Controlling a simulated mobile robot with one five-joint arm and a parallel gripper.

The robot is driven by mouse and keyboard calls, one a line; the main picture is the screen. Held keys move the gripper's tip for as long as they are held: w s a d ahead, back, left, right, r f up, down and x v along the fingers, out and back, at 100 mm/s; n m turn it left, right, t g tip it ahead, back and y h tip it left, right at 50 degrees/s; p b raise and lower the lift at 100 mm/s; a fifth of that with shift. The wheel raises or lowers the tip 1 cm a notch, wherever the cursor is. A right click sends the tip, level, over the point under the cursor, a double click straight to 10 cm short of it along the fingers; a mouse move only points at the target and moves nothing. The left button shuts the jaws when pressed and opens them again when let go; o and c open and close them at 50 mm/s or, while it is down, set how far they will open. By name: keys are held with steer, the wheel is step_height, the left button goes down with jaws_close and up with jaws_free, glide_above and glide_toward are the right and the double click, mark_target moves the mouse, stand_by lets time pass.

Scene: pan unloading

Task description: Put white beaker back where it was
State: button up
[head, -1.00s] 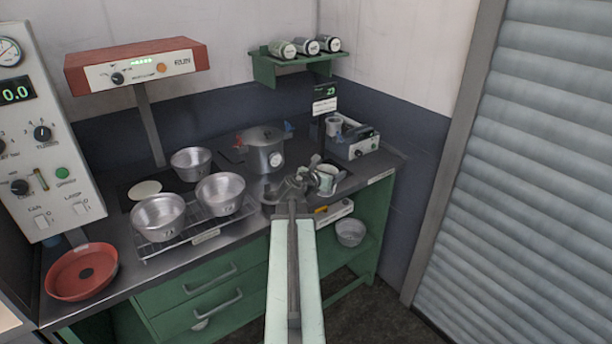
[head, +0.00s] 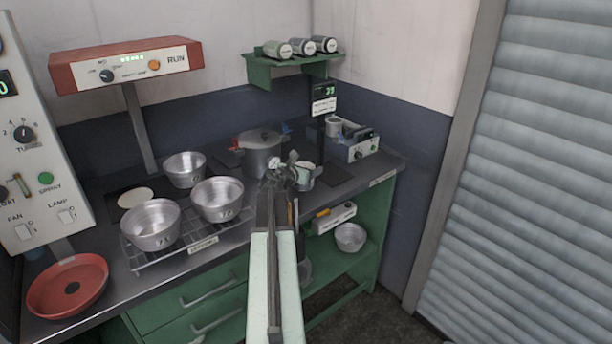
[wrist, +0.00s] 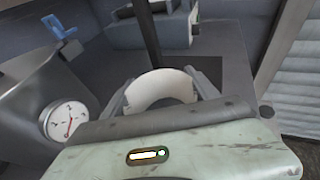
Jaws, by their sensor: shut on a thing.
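The white beaker (head: 306,181) is held at the end of my arm, between the steel pot and the dark square pad (head: 338,176) on the counter. In the wrist view, the beaker's pale curved rim (wrist: 163,88) shows between the two fingers. My gripper (head: 296,174) is shut on it; the gripper (wrist: 160,98) also shows in the wrist view. The pad (wrist: 192,71) lies behind and to the right of the beaker there. The beaker's base is hidden, so I cannot tell whether it touches the counter.
A steel pot (head: 262,156) with a gauge (wrist: 68,122) stands close on the left. A thin display post (head: 321,135) rises behind the pad. A grey box (head: 361,150) with a metal cup (head: 334,127) stands behind right. Steel pans (head: 218,201) sit on a rack at left.

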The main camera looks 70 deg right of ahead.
steer(key=shift+w, duration=0.1)
steer(key=shift+f, duration=0.1)
steer(key=o, duration=1.5)
steer(key=shift+r+p, duration=0.35)
steer(key=p+v, duration=0.3)
steer(key=v, duration=0.8)
steer(key=shift+a, duration=0.45)
